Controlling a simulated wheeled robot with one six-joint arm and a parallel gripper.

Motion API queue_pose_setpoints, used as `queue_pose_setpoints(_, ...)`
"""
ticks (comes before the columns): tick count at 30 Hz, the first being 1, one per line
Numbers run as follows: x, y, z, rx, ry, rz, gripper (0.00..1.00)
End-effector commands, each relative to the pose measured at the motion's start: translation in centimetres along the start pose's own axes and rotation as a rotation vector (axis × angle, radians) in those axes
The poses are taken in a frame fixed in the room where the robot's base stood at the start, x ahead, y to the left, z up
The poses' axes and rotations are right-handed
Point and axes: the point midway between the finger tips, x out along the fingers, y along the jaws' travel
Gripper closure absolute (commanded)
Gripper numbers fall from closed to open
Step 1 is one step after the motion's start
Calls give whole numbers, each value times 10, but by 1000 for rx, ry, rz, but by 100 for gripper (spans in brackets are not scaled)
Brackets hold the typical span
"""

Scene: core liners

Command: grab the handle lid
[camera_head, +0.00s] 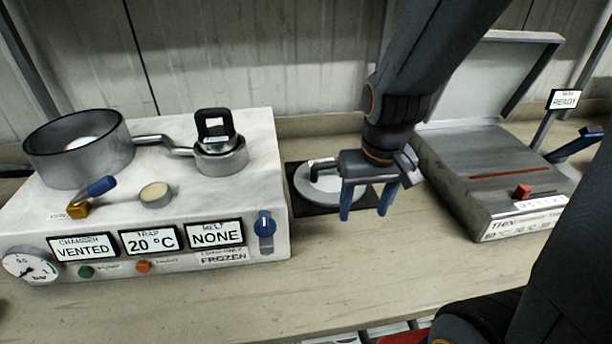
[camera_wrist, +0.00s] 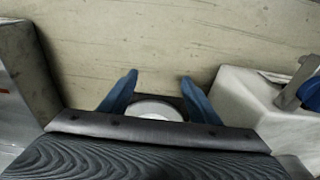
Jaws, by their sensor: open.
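My gripper (camera_head: 365,213) is open, with two blue fingers pointing down. It appears in front of and just right of the lid, covering its right part in the head view. In the wrist view, the pale lid (camera_wrist: 157,110) shows between the bases of my open fingers (camera_wrist: 160,78), partly hidden by the gripper body. Nothing is between the fingertips, and I cannot tell their height above the bench.
A white machine (camera_head: 180,222) stands left, with an open metal chamber (camera_head: 80,150) and a small pot topped by a black-handled cap (camera_head: 214,126). A grey box with its cover raised (camera_head: 480,165) stands right. The front bench (camera_head: 330,270) has clear room.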

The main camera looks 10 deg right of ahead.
Motion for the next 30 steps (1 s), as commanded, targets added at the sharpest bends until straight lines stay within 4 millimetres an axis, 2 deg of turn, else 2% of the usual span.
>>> queue_pose_setpoints(1,4,0,-15,-3,14,-3,35)
queue_pose_setpoints(2,7,0,-27,-5,27,-5,30)
queue_pose_setpoints(7,25,-2,-111,-41,125,-19,1)
queue_pose_setpoints(9,32,-3,-144,-58,164,-21,0)
queue_pose_setpoints(13,41,-2,-189,-79,222,-22,0)
queue_pose_setpoints(15,44,-1,-204,-86,241,-21,0)
queue_pose_setpoints(18,49,0,-214,-90,253,-20,0)
queue_pose_setpoints(30,79,0,-223,-86,254,-19,0)
